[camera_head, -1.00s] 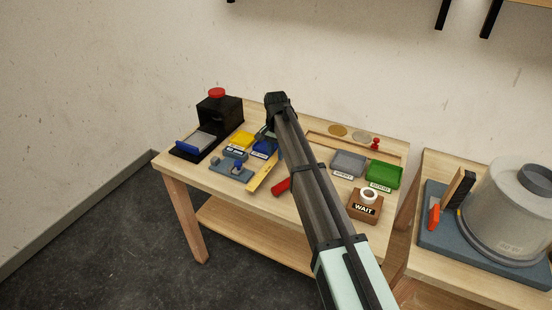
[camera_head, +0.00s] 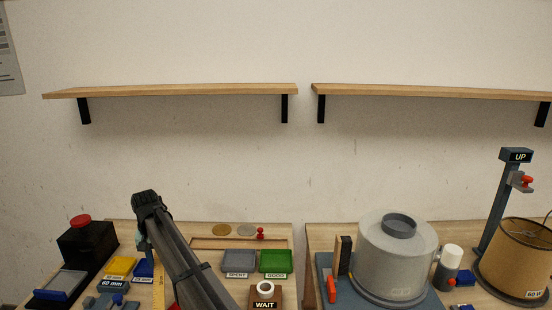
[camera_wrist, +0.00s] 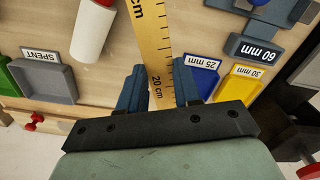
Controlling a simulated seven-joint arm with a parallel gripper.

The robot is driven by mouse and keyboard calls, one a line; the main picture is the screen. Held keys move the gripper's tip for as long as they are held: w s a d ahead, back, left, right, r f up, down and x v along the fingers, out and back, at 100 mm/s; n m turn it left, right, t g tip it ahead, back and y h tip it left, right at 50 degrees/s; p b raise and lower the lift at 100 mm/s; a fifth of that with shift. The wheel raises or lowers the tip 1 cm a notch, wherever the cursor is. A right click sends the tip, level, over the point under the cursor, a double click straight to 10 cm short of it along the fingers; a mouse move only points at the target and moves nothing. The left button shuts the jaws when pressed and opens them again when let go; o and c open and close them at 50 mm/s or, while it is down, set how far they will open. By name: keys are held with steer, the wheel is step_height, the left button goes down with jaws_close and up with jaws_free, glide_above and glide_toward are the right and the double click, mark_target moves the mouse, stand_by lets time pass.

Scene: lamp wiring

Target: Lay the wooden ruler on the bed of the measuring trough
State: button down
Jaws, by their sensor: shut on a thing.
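The wooden ruler (camera_wrist: 155,45) is a yellow strip with black marks. In the wrist view it runs away from between my fingers, with its "20 cm" mark close to them. My gripper (camera_wrist: 158,88) is shut on the ruler near that end. In the head view part of the ruler (camera_head: 158,290) shows left of my arm, which hides the rest. I cannot tell whether the ruler touches the table. A blue-grey fixture with a blue knob (camera_head: 118,299) is left of the ruler; I cannot tell whether it is the measuring trough.
Blue (camera_wrist: 199,77) and yellow (camera_wrist: 248,88) bins and a "60 mm" block (camera_wrist: 254,50) lie right of the ruler in the wrist view. A white and red cylinder (camera_wrist: 92,30) and the SPENT tray (camera_wrist: 45,80) are left. A WAIT block (camera_head: 264,297) stands at front.

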steer(key=w+d+r+m, duration=0.1)
steer(key=w+d+r, duration=0.35)
steer(key=d, duration=1.35)
steer(key=w+d+r+m, duration=0.25)
steer(key=d+r, duration=0.25)
steer(key=d, duration=1.3)
steer(key=w+d+r+m, duration=0.1)
steer(key=w+d+r, duration=0.4)
steer(key=d, duration=1.4)
steer(key=w+a+f+n, duration=0.15)
steer(key=a+f, duration=0.25)
steer(key=a, duration=0.9)
steer(key=w+a+f+n, duration=0.15)
steer(key=a+f, duration=0.35)
steer(key=a, duration=0.7)
steer(key=w+a+f+m, duration=0.3)
steer(key=w+a+m, duration=0.55)
steer(key=m, duration=1.25)
steer(key=shift+s+f, duration=0.15)
steer(key=shift+f, duration=2.45)
steer(key=shift+s+f, duration=0.15)
steer(key=shift+f, duration=2.4)
